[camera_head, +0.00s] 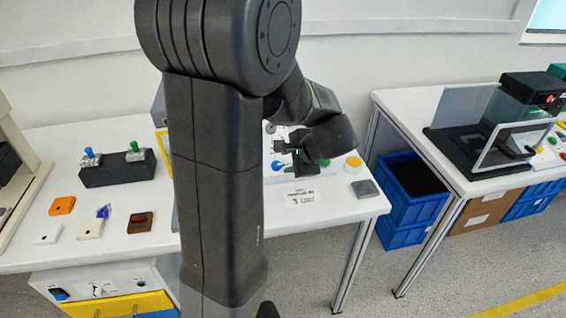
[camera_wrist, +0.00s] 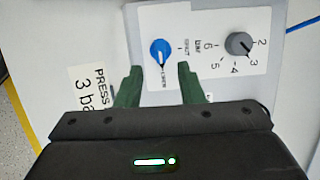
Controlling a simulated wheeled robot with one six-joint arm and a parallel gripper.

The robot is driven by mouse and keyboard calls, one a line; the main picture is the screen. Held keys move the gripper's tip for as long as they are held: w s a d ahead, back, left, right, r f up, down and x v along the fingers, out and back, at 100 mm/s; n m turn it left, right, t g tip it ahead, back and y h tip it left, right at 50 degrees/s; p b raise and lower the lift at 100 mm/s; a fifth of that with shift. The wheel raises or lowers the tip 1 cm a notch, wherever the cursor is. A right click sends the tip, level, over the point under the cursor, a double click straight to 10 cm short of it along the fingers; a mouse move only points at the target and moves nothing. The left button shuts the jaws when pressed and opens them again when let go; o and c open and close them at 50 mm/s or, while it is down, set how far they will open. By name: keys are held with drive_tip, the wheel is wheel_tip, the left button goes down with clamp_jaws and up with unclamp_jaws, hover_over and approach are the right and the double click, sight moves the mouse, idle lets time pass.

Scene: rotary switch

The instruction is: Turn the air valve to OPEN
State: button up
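The air valve is a blue knob (camera_wrist: 160,51) on a light panel (camera_wrist: 205,20) in the wrist view. A pale line on the knob runs toward the small OPEN lettering, which lies on the gripper side; the other lettering, SHUT, lies to its right. The lettering is small and blurred. My gripper (camera_wrist: 160,67) is open, its two green fingertips apart on either side just short of the knob, with nothing between them. In the head view the blue knob (camera_head: 277,165) shows beside my dark gripper (camera_head: 293,160), partly hidden there.
A grey dial (camera_wrist: 239,44) with bar numbers stands right of the valve. A pressure card (camera_wrist: 92,90) lies left of the fingers. In the head view, a yellow button (camera_head: 353,161) and a grey block (camera_head: 365,189) are to the right. My arm hides the middle.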

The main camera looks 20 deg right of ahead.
sight(280, 164)
drive_tip(key=v, duration=0.8)
drive_tip(key=shift+s+r, duration=0.25)
drive_tip(key=shift+s, duration=0.05)
drive_tip(key=x, duration=1.3)
drive_tip(key=shift+w+f, duration=0.25)
drive_tip(key=shift+w, duration=0.05)
drive_tip(key=shift+s+d+r, duration=0.1)
drive_tip(key=shift+r, duration=0.05)
